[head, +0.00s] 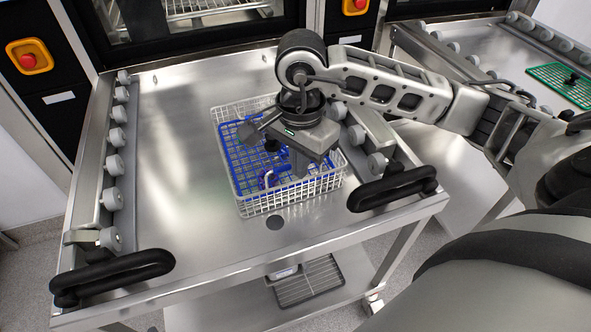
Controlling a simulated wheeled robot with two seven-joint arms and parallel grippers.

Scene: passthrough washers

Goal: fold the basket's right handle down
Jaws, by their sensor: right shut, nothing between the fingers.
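A white wire basket (240,192) stands on the steel table of the cart, with a blue grid insert (240,160) inside it. A short light wire loop (266,180) shows at the basket's near side; I cannot tell which handle it belongs to. My right arm reaches in from the right, and my right gripper (300,166) points down over the right half of the basket, shut and empty. It hides much of the basket's right and far parts, so the right handle's position cannot be made out. My left gripper is out of view.
The steel table (165,200) is clear left of the basket. Roller rails run along both sides, with black handles (115,278) (392,188) at the front corners. A washer (190,20) stands behind. A second cart on the right holds a green grid (560,82).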

